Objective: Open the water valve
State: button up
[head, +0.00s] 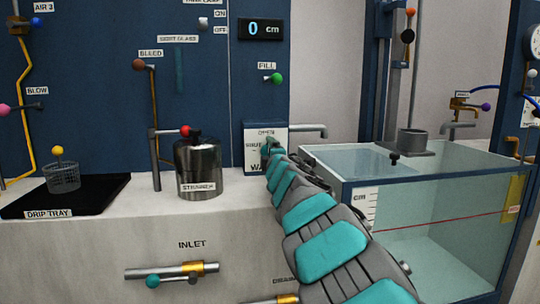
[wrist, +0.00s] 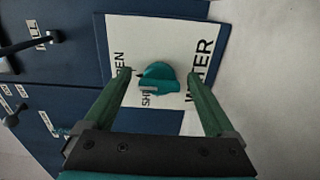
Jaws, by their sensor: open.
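The water valve shows in the wrist view as a teal knob (wrist: 160,78) with a small pointer, on a white plate (wrist: 185,30) lettered OPEN, SHUT and WATER. The plate appears turned sideways there. The pointer lies near the word SHUT. In the head view the same plate (head: 254,136) is on the blue panel, and my arm covers part of it and the knob. My gripper (wrist: 157,82) is open, its two green fingers on either side of the knob with gaps visible. I cannot tell how far the fingertips are from the plate.
A metal strainer pot (head: 199,168) stands left of my arm, and a black drip tray (head: 98,197) lies farther left. A glass water tank (head: 432,180) is close on the right. A grey spout (head: 308,130) sticks out right of the plate.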

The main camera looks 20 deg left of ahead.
jog(key=shift+b+v, duration=0.6)
jog(key=shift+v, duration=3.15)
